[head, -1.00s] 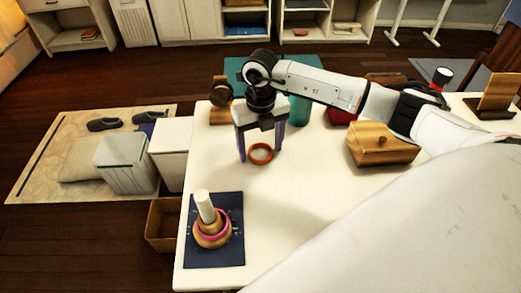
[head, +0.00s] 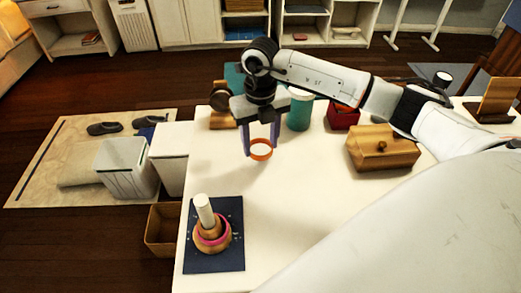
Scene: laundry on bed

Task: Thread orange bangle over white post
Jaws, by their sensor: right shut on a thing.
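The orange bangle (head: 261,156) is between the fingertips of my right gripper (head: 261,150), which is shut on it. The bangle appears tilted, close to the white table surface; whether it touches the table I cannot tell. The white post (head: 204,210) stands upright on a dark blue mat (head: 229,257) at the table's front left. A pink bangle (head: 226,239) and wooden-coloured bangles or a base (head: 212,245) sit around the lower post. The post's top is bare. My gripper is behind and to the right of the post. My left gripper is not in view.
On the white table (head: 310,190), a wooden box (head: 382,150), a teal cup (head: 299,114) and a red box (head: 342,116) stand right of and behind my gripper. A wooden stand (head: 222,120) is behind it. The table between bangle and post is clear.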

